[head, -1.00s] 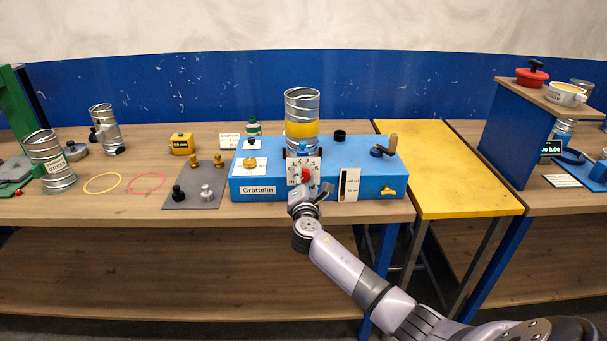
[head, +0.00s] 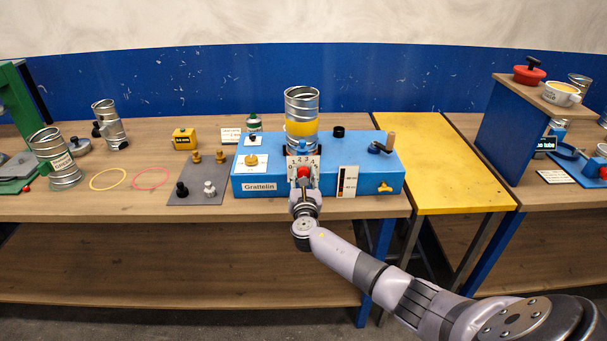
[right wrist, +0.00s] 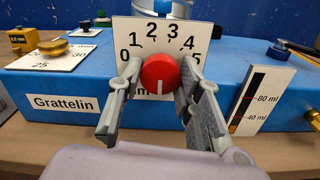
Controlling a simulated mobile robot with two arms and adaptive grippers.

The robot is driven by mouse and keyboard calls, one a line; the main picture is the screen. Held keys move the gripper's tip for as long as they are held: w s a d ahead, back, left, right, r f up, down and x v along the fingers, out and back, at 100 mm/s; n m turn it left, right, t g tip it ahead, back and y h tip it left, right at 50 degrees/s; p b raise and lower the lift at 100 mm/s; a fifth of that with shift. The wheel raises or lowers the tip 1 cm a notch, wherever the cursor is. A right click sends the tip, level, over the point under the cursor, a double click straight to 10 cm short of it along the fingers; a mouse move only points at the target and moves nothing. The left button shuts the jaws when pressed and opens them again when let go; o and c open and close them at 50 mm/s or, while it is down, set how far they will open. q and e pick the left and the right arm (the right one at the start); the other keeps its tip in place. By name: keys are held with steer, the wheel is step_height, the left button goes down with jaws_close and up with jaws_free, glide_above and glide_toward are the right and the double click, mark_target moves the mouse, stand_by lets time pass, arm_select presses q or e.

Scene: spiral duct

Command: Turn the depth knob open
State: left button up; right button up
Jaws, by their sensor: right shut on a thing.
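The red depth knob (right wrist: 160,75) sits on a white dial plate (right wrist: 124,32) numbered from 0 to 5, on the front of the blue Grattelin box (right wrist: 50,84). A white line on the knob points straight down in the right wrist view. My right gripper (right wrist: 159,76) is shut on the knob, one finger on each side. In the head view the right gripper (head: 304,187) reaches the knob (head: 303,172) from below and in front. My left gripper is out of view.
A metal duct with a yellow band (head: 301,128) stands behind the dial. A white gauge card (head: 347,182) is close on the right. A grey mat with small knobs (head: 198,190) lies left of the box, and a yellow tabletop (head: 455,165) is on the right.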

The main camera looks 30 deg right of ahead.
steer(key=shift+f+n, duration=0.1)
steer(key=shift+n, duration=0.2)
stand_by(0.4)
steer(key=o, duration=1.2)
steer(key=shift+c, duration=0.2)
steer(key=shift+s+a, duration=0.1)
steer(key=shift+s, duration=0.05)
steer(key=v, duration=1.1)
steer(key=shift+s, duration=0.35)
steer(key=shift+a, duration=0.1)
